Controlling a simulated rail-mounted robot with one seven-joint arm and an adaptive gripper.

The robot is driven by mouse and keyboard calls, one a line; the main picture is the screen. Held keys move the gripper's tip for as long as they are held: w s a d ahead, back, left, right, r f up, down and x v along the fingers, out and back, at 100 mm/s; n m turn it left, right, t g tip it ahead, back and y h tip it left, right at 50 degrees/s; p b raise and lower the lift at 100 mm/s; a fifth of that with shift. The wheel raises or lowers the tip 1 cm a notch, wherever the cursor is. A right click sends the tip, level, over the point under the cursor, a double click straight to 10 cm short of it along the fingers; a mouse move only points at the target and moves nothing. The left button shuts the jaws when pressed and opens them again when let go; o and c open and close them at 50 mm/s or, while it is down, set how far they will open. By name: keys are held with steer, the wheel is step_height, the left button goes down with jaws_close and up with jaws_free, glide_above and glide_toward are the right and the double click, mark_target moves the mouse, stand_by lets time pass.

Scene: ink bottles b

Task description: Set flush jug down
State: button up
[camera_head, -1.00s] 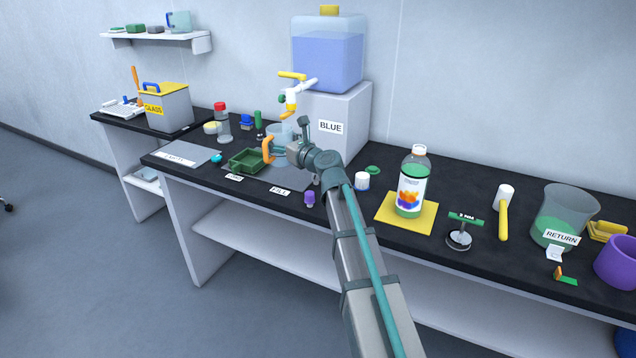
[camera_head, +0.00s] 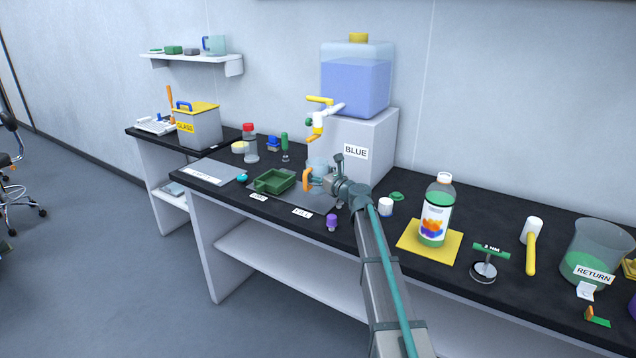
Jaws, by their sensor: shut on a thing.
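The flush jug (camera_head: 317,165) is a clear jug with an orange handle (camera_head: 307,180). It is upright, below and in front of the tap of the blue tank. My gripper (camera_head: 325,182) is shut on the jug, reaching it from the right front. My gripper and wrist hide much of the jug's lower part and its base. I cannot tell whether the base touches the grey mat (camera_head: 290,201) below or hangs just above it. What the jug holds is too small to tell.
A green tray (camera_head: 275,181) sits just left of the jug. The blue tank (camera_head: 356,86) stands on a white block (camera_head: 375,135) behind, its yellow-handled tap (camera_head: 318,118) overhead. A purple-capped vial (camera_head: 332,222) and a white-capped jar (camera_head: 385,207) are nearby.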

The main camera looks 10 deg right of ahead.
steer(key=shift+w+d+f, duration=0.1)
steer(key=shift+w+f, duration=0.2)
steer(key=shift+f, duration=0.05)
steer(key=shift+w+f, duration=0.15)
steer(key=shift+f, duration=1.6)
steer(key=shift+f, duration=0.15)
steer(key=o, duration=1.3)
steer(key=shift+d, duration=0.1)
steer(key=b+v, duration=0.1)
steer(key=v, duration=1.1)
